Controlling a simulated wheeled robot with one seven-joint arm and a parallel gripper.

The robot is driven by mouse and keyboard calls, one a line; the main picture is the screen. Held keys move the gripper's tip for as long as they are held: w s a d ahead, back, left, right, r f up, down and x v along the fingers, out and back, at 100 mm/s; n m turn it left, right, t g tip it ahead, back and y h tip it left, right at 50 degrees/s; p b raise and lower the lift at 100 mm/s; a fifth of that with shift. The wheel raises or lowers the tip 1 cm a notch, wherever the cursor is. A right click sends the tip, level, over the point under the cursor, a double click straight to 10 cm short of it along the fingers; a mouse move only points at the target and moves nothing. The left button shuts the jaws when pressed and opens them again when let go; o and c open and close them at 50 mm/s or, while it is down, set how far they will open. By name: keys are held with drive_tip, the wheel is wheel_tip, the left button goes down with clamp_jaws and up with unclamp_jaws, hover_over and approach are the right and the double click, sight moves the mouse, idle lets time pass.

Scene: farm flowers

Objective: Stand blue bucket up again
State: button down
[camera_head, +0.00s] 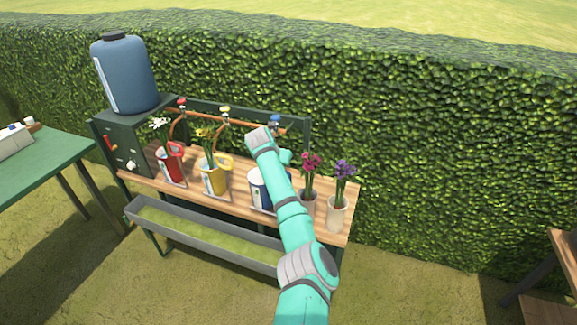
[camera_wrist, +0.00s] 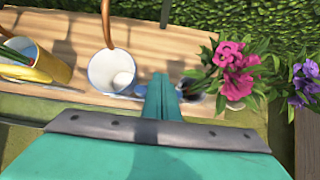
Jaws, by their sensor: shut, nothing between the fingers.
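The blue bucket (camera_head: 259,191) stands on the wooden bench top, with my arm covering its right side in the head view. The wrist view looks down into its round white mouth (camera_wrist: 103,66), and it appears upright. A pale round shape shows inside it. My gripper (camera_wrist: 161,82) is shut and empty, just to the right of the bucket in the wrist view. I cannot tell whether the fingers touch its wall. In the head view my arm hides the fingertips.
A yellow bucket (camera_head: 213,179) and a red bucket (camera_head: 170,168) with flowers stand left on the bench (camera_head: 135,180). Pink flowers (camera_head: 310,162) and purple flowers (camera_head: 345,170) in pots stand close on the right. A copper pipe (camera_head: 202,118) with taps runs behind.

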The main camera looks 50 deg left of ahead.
drive_tip(key=w+r, duration=0.3)
drive_tip(key=r, duration=0.6)
drive_tip(key=shift+w+d, duration=0.15)
drive_tip(key=shift+d, duration=0.05)
